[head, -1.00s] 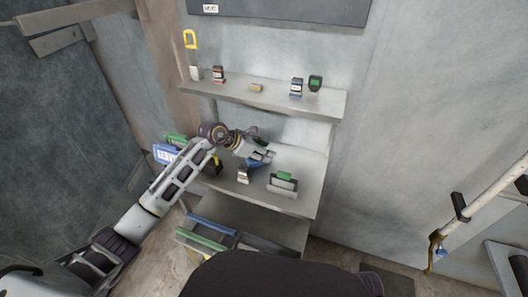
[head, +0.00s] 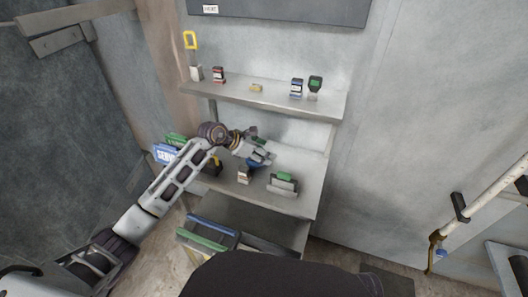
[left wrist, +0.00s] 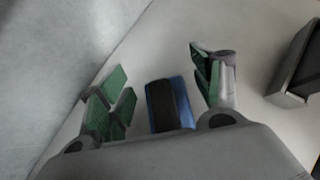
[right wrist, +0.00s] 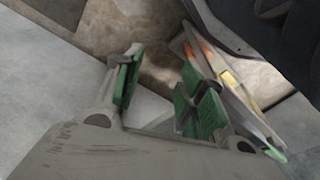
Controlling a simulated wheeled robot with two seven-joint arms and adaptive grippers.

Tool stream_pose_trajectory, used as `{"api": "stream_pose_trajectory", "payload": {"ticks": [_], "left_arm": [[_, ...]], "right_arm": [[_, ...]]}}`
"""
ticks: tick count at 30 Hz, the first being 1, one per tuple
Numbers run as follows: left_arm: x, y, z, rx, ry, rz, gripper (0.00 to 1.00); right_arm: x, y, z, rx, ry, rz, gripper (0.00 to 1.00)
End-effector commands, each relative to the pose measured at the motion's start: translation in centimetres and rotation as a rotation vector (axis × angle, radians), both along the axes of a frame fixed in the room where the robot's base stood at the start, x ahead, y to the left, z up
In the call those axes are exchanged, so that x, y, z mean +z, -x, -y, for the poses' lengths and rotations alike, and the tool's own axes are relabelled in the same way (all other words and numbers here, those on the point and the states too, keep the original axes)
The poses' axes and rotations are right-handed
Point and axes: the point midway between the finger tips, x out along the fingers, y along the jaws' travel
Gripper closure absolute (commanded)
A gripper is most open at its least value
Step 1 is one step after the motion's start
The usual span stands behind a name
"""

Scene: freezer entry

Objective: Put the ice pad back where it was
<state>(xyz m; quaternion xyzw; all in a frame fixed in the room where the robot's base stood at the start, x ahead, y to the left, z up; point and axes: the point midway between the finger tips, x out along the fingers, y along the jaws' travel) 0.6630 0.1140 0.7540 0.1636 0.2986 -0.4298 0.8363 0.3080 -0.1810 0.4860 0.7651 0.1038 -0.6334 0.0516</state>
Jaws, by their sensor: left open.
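A blue block with a dark band, which looks like the ice pad (left wrist: 180,102), stands on the pale lower shelf (head: 302,203). In the left wrist view it lies between the green-padded fingers of my left gripper (left wrist: 158,97), with gaps on both sides. In the head view my left gripper (head: 262,155) is over the lower shelf and partly hides the blue block (head: 256,164). My left gripper is open. My right gripper (right wrist: 162,88) is open and empty in the right wrist view, and is not visible in the head view.
A small white-and-dark box (head: 243,175) and a grey holder with a green top (head: 283,184) stand on the lower shelf near the gripper. Several small items line the upper shelf (head: 270,98). Bins (head: 207,238) sit below.

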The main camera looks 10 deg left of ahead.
Motion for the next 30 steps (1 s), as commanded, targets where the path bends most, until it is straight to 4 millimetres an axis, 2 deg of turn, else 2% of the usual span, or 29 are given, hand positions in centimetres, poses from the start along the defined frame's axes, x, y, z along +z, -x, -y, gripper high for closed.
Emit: {"api": "stream_pose_trajectory", "payload": {"ticks": [30], "left_arm": [[6.5, 4.6, -6.4, 0.001, -0.002, -0.001, 0.35]], "right_arm": [[-2.0, 0.7, 0.5, -0.001, 0.018, -0.04, 0.6]]}}
